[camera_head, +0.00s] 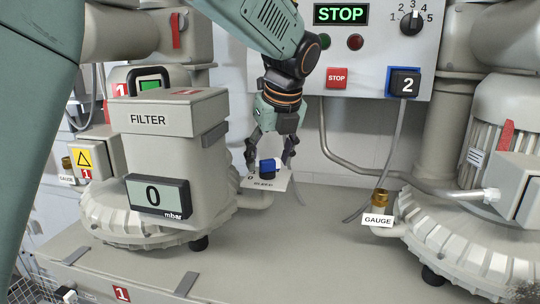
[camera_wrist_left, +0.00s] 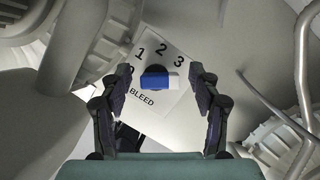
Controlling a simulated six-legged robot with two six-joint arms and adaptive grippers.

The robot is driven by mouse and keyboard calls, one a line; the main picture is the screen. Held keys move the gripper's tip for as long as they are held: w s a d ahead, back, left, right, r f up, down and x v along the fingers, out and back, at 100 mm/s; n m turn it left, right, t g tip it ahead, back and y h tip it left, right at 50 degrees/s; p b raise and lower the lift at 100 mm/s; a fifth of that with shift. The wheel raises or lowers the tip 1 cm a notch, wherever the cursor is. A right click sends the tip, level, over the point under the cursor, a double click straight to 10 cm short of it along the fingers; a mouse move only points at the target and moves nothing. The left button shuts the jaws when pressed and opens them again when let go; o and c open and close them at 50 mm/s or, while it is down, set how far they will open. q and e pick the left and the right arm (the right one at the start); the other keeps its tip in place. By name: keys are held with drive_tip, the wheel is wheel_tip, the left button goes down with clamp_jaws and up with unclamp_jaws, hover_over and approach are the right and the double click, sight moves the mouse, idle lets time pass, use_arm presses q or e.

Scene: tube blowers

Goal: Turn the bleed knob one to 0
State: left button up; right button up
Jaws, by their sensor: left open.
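The bleed knob (camera_head: 267,168) is a small blue knob on a white plate (camera_head: 277,184) beside the filter housing. In the left wrist view the knob (camera_wrist_left: 153,82) shows a blue bar with a pale end to the right, lying roughly level. Its plate (camera_wrist_left: 172,104) reads BLEED with 1, 2 and 3; a further mark at the left is partly hidden by a finger. My left gripper (camera_head: 269,157) points down over the knob. Its open fingers (camera_wrist_left: 161,78) stand on either side of the knob, with gaps visible. My right gripper does not show.
The filter housing (camera_head: 168,165) with a display reading 0 mbar (camera_head: 157,196) stands close left of the gripper. A panel (camera_head: 350,75) with a STOP sign, buttons and a dial is behind. A brass gauge fitting (camera_head: 380,200) and pipes (camera_head: 350,170) are at right.

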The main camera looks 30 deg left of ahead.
use_arm(q)
drive_tip(key=shift+s+d+r, duration=0.1)
drive_tip(key=shift+s+r, duration=0.15)
drive_tip(key=shift+s, duration=0.25)
drive_tip(key=shift+d+r, duration=0.1)
drive_tip(key=shift+d, duration=0.25)
drive_tip(key=shift+c, duration=1.3)
drive_tip(key=shift+w+a+f, duration=0.1)
drive_tip(key=shift+w+f, duration=0.1)
drive_tip(key=shift+w, duration=0.2)
drive_tip(key=c, duration=0.3)
drive_tip(key=shift+a, duration=0.15)
drive_tip(key=shift+c, duration=0.7)
drive_tip(key=shift+a, duration=0.15)
drive_tip(key=shift+c, duration=0.8)
drive_tip(key=c, duration=0.3)
